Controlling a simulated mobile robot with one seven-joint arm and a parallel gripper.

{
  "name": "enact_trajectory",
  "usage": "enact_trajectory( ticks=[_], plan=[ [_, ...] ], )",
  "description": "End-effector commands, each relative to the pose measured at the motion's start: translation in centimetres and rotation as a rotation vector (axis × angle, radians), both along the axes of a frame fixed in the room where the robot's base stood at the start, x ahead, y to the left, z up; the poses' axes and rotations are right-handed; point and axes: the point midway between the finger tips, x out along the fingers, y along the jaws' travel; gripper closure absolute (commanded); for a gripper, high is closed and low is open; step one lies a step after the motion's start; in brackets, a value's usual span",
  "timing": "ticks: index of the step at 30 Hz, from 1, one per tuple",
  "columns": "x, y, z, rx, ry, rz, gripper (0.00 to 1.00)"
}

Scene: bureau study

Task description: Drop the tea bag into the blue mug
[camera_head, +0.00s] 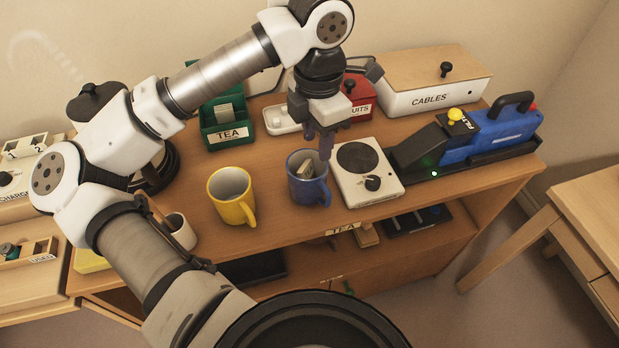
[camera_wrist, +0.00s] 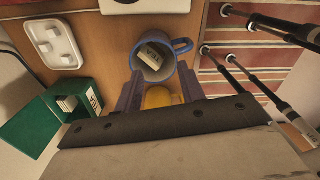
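The blue mug (camera_head: 308,190) stands upright on the wooden desk top, with its handle toward the front. It also shows in the wrist view (camera_wrist: 175,72). The pale tea bag (camera_wrist: 152,57), with a lettered label, lies inside the mug; its top also shows at the mug's mouth in the head view (camera_head: 306,170). My gripper (camera_head: 326,155) points down just above the mug's right rim. In the wrist view its two fingers (camera_wrist: 160,90) are spread apart with nothing held between them. Whether a finger touches the rim I cannot tell.
A yellow mug (camera_head: 231,197) stands left of the blue one. A white scale-like device (camera_head: 367,188) is close on its right. Behind are the green TEA box (camera_head: 226,135), a white tray (camera_head: 282,120) and a red box (camera_head: 358,92). A blue machine (camera_head: 495,137) fills the right end.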

Motion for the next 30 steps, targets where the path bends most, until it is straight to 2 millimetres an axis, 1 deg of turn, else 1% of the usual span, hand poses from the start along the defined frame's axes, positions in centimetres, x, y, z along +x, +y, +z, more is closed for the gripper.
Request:
enact_trajectory(
  ticks=[7,11,14,21,24,27,30],
  plan=[
    [0.0,0.0,0.2,0.001,-0.001,0.0,0.61],
    [0.1,0.0,1.3,0.002,-0.002,0.001,0.61],
    [0.1,0.0,3.1,0.002,-0.003,0.0,0.61],
    [0.0,0.0,8.9,0.002,-0.003,0.0,0.61],
    [0.1,-0.1,11.0,0.001,-0.003,0.001,0.61],
    [0.0,0.0,12.4,0.002,-0.001,0.002,0.61],
    [0.0,0.0,13.3,0.001,-0.002,0.001,0.61]
  ],
)
